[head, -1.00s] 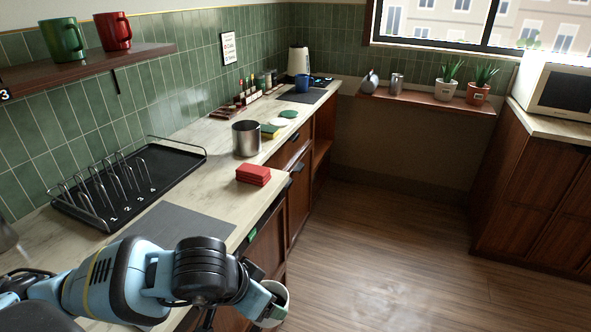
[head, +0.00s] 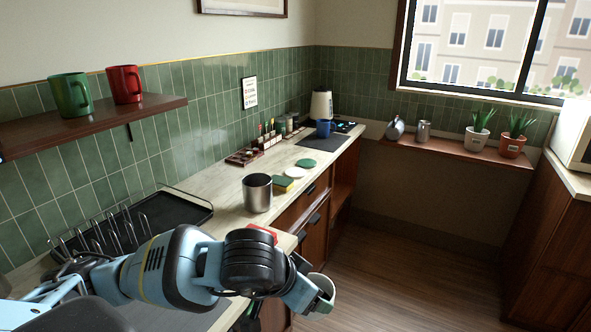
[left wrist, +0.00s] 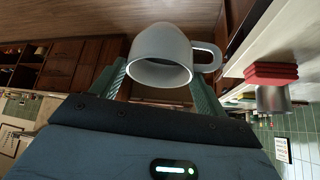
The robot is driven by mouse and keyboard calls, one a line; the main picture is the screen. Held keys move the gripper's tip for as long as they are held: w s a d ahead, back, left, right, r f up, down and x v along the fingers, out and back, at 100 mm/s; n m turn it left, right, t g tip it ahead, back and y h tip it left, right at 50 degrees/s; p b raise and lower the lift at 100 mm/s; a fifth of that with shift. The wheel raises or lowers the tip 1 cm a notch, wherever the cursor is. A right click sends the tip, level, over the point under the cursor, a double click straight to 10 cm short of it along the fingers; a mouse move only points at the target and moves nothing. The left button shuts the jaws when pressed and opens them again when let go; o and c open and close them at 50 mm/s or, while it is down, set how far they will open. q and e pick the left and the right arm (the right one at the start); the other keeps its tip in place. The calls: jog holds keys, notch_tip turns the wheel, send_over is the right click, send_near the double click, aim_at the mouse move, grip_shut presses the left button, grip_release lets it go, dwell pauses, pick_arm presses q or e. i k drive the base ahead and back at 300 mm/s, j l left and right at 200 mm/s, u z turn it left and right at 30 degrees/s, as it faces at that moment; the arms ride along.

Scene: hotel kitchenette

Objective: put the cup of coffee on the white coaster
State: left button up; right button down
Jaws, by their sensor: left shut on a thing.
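My left gripper (head: 318,296) is shut on a white cup (head: 326,288), held in the air off the front edge of the counter. In the left wrist view the cup (left wrist: 160,52) sits between the two green fingers (left wrist: 160,88), with its handle to the right. I cannot tell what is inside it. My right gripper is not in view.
A steel canister (head: 257,195) stands on the counter (head: 226,222) before the sponge. A red stack (left wrist: 270,73) lies near the edge, mostly hidden by my arm in the head view. A black rack tray (head: 165,217) is at left; a blue mug (head: 323,129) stands further back.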

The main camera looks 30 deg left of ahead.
aim_at(289, 175)
jog(key=i+j+u, duration=0.1)
jog(key=i, duration=0.35)
jog(key=i+j, duration=0.2)
jog(key=i, duration=0.25)
jog(key=i+j+u, duration=0.15)
jog(key=i, duration=0.3)
